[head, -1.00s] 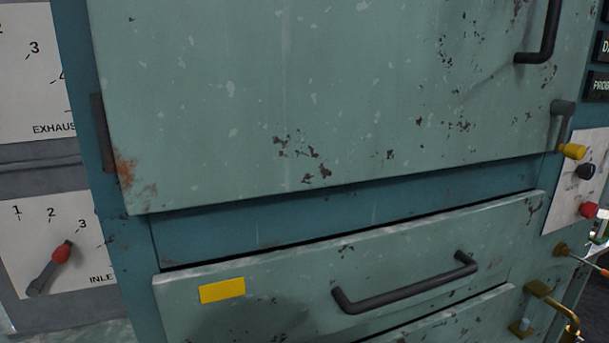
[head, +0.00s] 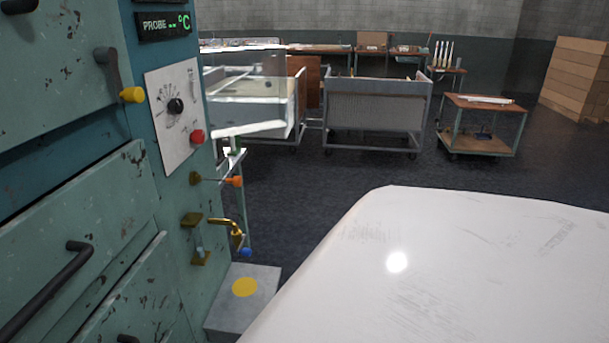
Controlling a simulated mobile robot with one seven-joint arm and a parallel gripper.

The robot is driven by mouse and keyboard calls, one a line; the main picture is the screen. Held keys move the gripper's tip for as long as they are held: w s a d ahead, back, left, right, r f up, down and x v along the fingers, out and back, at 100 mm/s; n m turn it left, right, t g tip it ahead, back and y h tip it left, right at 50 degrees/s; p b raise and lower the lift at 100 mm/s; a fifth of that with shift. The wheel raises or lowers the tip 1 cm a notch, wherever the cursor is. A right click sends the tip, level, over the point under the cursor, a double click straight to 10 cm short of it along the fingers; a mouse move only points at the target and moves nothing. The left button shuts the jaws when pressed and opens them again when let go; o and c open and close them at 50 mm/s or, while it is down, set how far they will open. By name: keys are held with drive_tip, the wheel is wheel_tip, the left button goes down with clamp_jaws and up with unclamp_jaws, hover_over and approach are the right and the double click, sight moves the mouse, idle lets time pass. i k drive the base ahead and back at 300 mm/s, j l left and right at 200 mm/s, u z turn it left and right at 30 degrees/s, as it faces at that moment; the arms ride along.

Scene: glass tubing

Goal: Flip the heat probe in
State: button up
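What looks like the heat probe (head: 233,181) is a thin rod with an orange end, sticking out to the right from a small brass mount on the right face of the green cabinet (head: 70,220). Above it, a dark display (head: 166,25) reads "PROBE" with green dashes and °C. Below it, a curved brass handle (head: 228,226) with a blue end sits by brass brackets. My gripper is not in view.
A dial panel (head: 176,110) with a black knob and a red knob is above the probe. A grey block (head: 243,290) with a yellow disc stands below. Carts (head: 372,112) and a small trolley (head: 483,125) stand farther back. Dark floor (head: 330,190) lies open between.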

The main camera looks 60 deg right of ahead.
sight(237, 181)
drive_tip(key=z, duration=0.4)
drive_tip(key=l+z, duration=0.15)
drive_tip(key=z, duration=0.25)
drive_tip(key=l+z, duration=0.1)
drive_tip(key=z, duration=0.35)
drive_tip(key=i+l+z, duration=0.4)
drive_tip(key=i+l, duration=0.1)
drive_tip(key=i, duration=0.05)
